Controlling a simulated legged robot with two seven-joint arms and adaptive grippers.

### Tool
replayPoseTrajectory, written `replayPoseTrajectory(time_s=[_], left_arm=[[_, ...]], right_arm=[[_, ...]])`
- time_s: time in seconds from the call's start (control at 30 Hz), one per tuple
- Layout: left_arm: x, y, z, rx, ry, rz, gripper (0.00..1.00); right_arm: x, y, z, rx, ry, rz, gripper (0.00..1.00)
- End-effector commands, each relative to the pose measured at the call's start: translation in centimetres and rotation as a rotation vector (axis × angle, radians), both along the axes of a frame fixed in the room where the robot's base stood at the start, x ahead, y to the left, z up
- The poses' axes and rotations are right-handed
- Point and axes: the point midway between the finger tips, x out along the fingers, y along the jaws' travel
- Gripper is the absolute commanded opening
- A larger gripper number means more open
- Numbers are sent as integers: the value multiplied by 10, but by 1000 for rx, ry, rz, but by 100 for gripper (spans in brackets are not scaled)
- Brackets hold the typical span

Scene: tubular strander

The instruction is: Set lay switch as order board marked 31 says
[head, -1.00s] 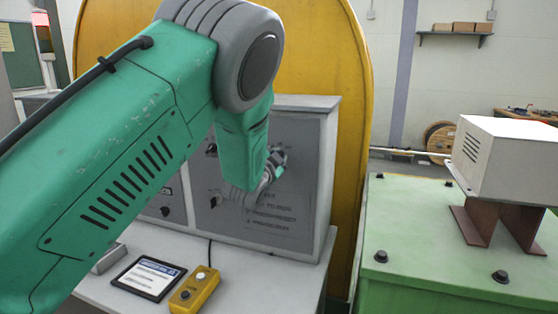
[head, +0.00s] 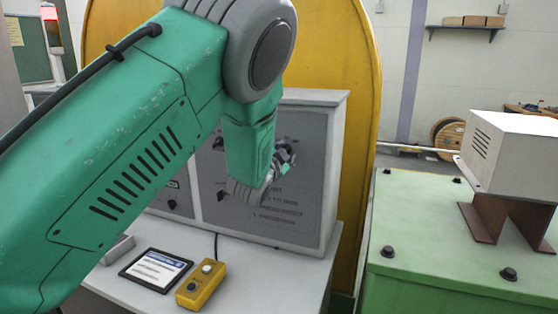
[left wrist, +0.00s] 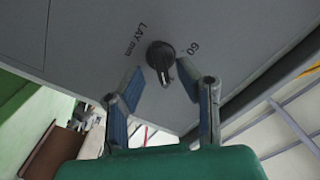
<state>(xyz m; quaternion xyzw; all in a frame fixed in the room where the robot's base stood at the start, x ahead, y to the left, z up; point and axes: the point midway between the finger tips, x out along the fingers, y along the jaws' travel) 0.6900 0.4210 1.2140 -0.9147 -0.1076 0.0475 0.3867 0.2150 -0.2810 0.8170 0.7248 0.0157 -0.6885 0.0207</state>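The lay switch (left wrist: 160,55) is a black rotary knob on a grey panel, with "LAY mm" and "60" printed beside it in the left wrist view. My left gripper (left wrist: 163,80) is open, with its two blue-padded fingers to either side of the knob's near end. I cannot tell whether they touch it. In the head view the left gripper (head: 283,163) is in front of the grey control panel (head: 318,130), and the arm hides part of the panel. No board marked 31 can be made out. My right gripper is not in view.
On the bench below the panel lie a dark-framed tablet with small text (head: 155,270) and a yellow button box (head: 201,284). A green machine bed (head: 430,255) with a white housing (head: 515,150) stands at the right. A yellow guard (head: 355,60) rises behind the panel.

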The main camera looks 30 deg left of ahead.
Motion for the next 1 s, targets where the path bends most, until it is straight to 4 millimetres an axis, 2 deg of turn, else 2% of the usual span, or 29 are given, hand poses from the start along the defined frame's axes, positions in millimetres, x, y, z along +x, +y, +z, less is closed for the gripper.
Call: replayPoseTrajectory(time_s=[0.3, 0.5, 0.7, 1.0], left_arm=[[-64, -16, -1, 1, 3, 0, 30], [-93, -23, -2, 0, 3, -1, 30], [-104, -26, -2, 0, 3, -1, 30], [-104, -26, -2, 0, 3, -1, 30]], right_arm=[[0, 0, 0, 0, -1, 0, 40], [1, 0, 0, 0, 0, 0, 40], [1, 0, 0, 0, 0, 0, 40], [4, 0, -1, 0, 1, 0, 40]])
